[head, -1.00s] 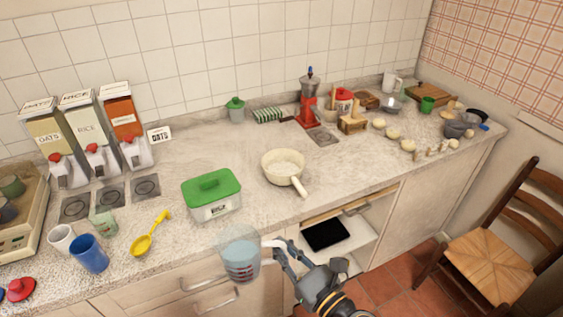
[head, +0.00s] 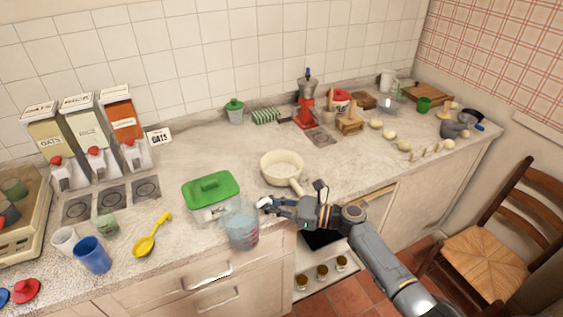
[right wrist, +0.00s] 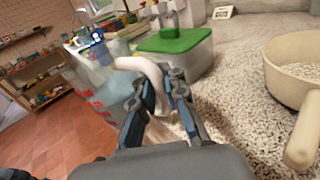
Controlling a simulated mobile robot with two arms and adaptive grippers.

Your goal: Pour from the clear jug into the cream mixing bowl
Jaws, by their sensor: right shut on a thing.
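The clear jug (head: 241,229) has red markings, looks bluish inside and is about upright in front of the counter's edge. Its white handle (right wrist: 150,78) is between the fingers of my right gripper (head: 268,205), which is shut on it; the fingers also show in the right wrist view (right wrist: 160,97). The cream mixing bowl (head: 281,165) stands on the counter, up and to the right of the jug and apart from it. Its stubby handle points toward the front edge, and pale contents show inside. My left gripper is not in view.
A green-lidded container (head: 212,193) stands close behind the jug, left of the bowl. A yellow scoop (head: 150,237), a blue cup (head: 92,255) and dispensers (head: 85,125) are further left. A red grinder (head: 305,103) stands at the back.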

